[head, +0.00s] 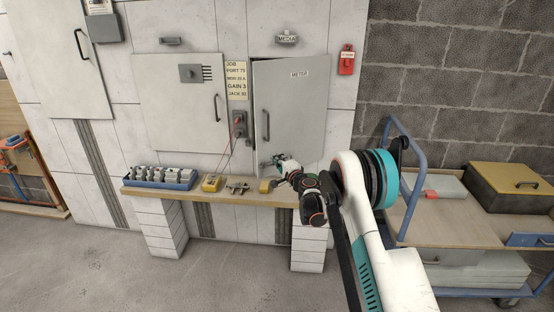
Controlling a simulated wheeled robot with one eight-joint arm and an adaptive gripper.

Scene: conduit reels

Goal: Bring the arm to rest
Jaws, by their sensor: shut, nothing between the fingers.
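My arm reaches up from the lower right of the head view. My gripper (267,163) is small in the view, at the end of the arm, in front of the lower part of the METER cabinet door (290,112). Its fingers are shut with nothing between them. It is above the wooden shelf (230,195), and I cannot tell the exact gap to the door. The METER door stands ajar at its left edge.
On the shelf are a blue tray of grey parts (158,184), a yellow meter (211,183) with a red lead, and small metal pieces (237,188). A trolley with a blue handle (410,180) carries boxes at the right. Open floor lies at the front left.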

